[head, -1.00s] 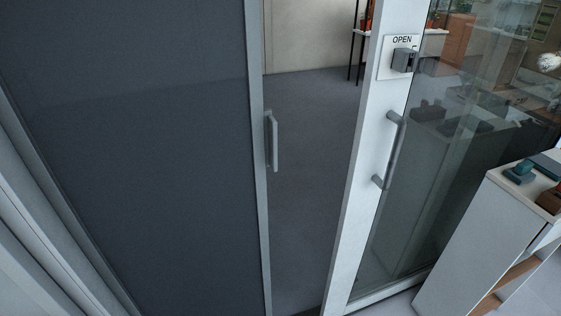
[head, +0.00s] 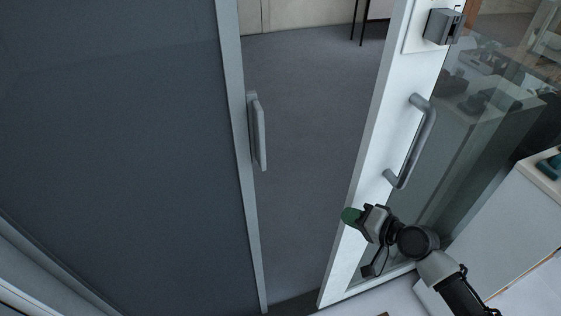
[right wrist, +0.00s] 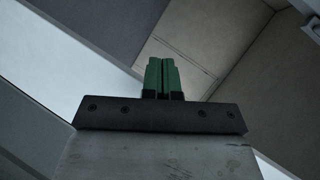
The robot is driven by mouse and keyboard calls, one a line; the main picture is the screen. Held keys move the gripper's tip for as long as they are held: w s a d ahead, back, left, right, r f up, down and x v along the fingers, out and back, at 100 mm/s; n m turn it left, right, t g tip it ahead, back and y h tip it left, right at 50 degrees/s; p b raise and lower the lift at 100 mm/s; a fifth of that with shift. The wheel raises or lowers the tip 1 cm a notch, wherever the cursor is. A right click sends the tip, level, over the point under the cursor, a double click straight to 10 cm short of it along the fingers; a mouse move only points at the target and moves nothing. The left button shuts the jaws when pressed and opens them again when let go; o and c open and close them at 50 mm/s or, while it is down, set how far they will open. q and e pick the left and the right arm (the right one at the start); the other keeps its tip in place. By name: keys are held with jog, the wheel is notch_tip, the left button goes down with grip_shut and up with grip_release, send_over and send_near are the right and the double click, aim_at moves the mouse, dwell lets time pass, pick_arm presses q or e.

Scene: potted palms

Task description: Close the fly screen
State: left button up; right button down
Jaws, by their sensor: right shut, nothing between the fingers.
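The fly screen (head: 120,130) is a dark mesh panel with a grey frame on the left in the head view. Its grey handle (head: 257,132) stands on the frame's right edge. A gap lies between that edge and the white post (head: 378,150). My right gripper (head: 349,215) is in front of the white post, below and right of the screen handle and apart from it. In the right wrist view its green fingers (right wrist: 162,78) are together with nothing between them. My left gripper is not in view.
A glass door (head: 450,140) with a grey bar handle (head: 416,142) is right of the post. A grey box (head: 442,27) is mounted above. A white cabinet (head: 510,220) stands at the right. Grey floor (head: 310,130) shows through the gap.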

jog(key=s+a+r+g+y, duration=0.1)
jog(key=a+r+y, duration=0.15)
jog(key=r, duration=0.75)
jog(key=s+a+r+g+y, duration=0.15)
jog(key=r+y, duration=0.25)
jog(key=r, duration=0.5)
jog(key=s+p+x, duration=0.1)
jog(key=p+x, duration=0.1)
jog(key=x, duration=0.4)
jog(key=s+a+p+x, duration=0.1)
jog(key=p+x, duration=0.2)
jog(key=x, duration=0.3)
jog(key=shift+a+r+t+p, duration=0.25)
jog(key=shift+a+t+p, duration=0.1)
jog(key=shift+a+t, duration=0.1)
jog(key=shift+s, duration=0.1)
